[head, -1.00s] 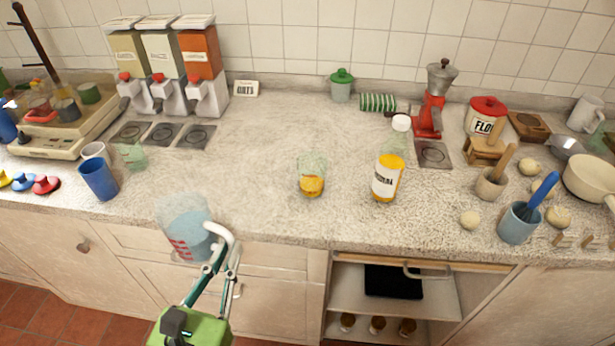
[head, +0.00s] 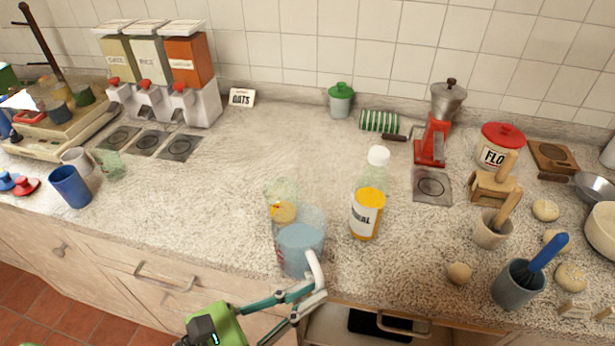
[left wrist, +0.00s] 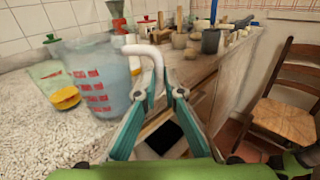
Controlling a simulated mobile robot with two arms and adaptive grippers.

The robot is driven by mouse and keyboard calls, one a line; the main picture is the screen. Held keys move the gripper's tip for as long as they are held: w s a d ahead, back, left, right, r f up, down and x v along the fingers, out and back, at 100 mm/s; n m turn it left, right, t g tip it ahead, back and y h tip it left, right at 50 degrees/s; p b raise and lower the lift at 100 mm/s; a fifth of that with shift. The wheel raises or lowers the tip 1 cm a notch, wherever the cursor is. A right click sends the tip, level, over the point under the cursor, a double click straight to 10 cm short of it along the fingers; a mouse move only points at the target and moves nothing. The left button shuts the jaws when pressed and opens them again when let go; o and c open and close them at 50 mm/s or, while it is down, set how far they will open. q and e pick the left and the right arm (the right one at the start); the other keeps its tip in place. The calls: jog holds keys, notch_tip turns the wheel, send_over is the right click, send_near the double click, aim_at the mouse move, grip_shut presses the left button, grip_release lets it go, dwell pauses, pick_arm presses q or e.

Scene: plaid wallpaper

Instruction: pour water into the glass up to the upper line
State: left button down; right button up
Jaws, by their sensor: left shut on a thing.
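A clear measuring jug (head: 299,247) with red marks and bluish water is beside the front edge of the counter in the head view. My left gripper (head: 312,284) is shut on its white handle (left wrist: 146,51). The jug looks nearly upright. A greenish clear glass (head: 283,193) with a yellow-orange layer low in it stands just behind the jug, which partly hides it. The glass also shows left of the jug in the left wrist view (left wrist: 52,76). No water stream shows. My right gripper is out of view.
A bottle with orange contents and a white cap (head: 368,205) stands close to the right of the glass. Another greenish glass (head: 110,165) and a blue cup (head: 70,187) stand at left. The counter (head: 200,215) left of the jug is clear. A wooden chair (left wrist: 283,105) is at right.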

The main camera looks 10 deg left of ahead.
pick_arm(q)
jog(key=shift+r+p, duration=0.55)
notch_tip(320, 180, up, 11)
jog(key=n+g+p, duration=0.2)
jog(key=n+p, duration=0.5)
jog(key=p, duration=0.5)
send_over(293, 263)
jog(key=shift+w+a+r+p, duration=0.25)
jog(key=shift+w+r, duration=0.2)
jog(key=shift+r, duration=0.25)
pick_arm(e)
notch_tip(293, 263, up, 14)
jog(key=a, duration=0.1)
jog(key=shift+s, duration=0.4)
pick_arm(q)
jog(key=shift+w+a+r+n, duration=0.1)
jog(key=shift+w+r+n, duration=0.1)
jog(key=shift+r+n, duration=0.2)
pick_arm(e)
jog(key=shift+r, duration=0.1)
pick_arm(q)
jog(key=shift+p, duration=0.3)
